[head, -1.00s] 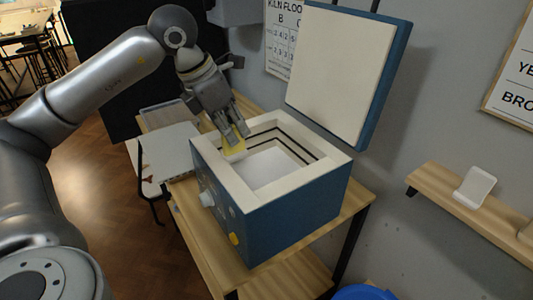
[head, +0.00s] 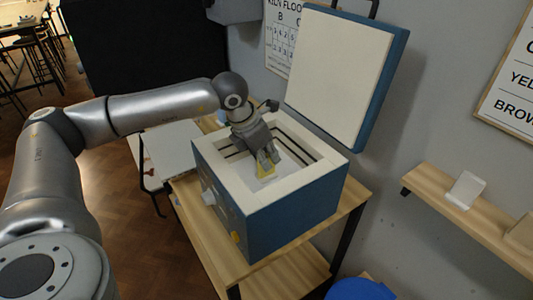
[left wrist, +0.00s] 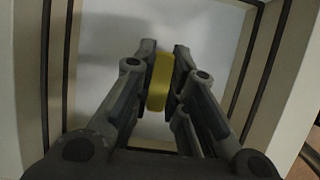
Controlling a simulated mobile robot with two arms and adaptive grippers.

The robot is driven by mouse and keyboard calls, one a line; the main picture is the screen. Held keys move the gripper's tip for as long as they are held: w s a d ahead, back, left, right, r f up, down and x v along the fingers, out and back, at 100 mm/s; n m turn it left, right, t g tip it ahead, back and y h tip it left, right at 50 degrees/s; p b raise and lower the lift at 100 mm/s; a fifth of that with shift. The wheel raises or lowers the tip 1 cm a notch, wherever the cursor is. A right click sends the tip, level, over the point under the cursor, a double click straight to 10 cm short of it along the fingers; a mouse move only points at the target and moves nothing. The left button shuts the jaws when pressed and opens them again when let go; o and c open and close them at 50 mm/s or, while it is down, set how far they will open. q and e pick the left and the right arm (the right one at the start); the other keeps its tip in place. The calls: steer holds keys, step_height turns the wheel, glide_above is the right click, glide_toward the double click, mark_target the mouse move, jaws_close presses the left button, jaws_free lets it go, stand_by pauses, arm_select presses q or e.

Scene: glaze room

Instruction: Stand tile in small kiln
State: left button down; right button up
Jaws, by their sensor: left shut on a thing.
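The small kiln (head: 270,222) is a blue box with a thick pale rim, and its lid (head: 340,72) stands open at the back. A yellow tile (head: 265,170) is held on edge inside the kiln chamber; it also shows edge-on in the left wrist view (left wrist: 160,82). My left gripper (head: 268,157) is shut on the tile and reaches down through the kiln opening, its fingers on both faces of the tile. The pale kiln floor (left wrist: 125,40) lies below it. I cannot tell whether the tile touches the floor. My right gripper is not in view.
The kiln stands on a wooden table (head: 205,225). The kiln's rim and dark-lined walls surround my left gripper closely. A wooden wall shelf (head: 465,212) with a pale plate-like piece (head: 466,190) is at the right. A blue round container (head: 360,290) is at the bottom.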

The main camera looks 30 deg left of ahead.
arm_select(q)
steer(key=shift+f, duration=0.2)
steer(key=c, duration=1.5)
jaws_free()
steer(key=shift+r, duration=0.1)
steer(key=shift+o, duration=0.2)
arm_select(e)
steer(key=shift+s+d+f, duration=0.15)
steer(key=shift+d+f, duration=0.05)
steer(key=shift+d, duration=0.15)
arm_select(q)
steer(key=shift+r, duration=0.2)
steer(key=shift+s+r, duration=0.1)
steer(key=shift+r, duration=0.25)
steer(key=b+v, duration=0.2)
steer(key=v, duration=0.9)
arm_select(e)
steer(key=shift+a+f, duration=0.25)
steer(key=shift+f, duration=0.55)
arm_select(q)
steer(key=shift+s, duration=0.1)
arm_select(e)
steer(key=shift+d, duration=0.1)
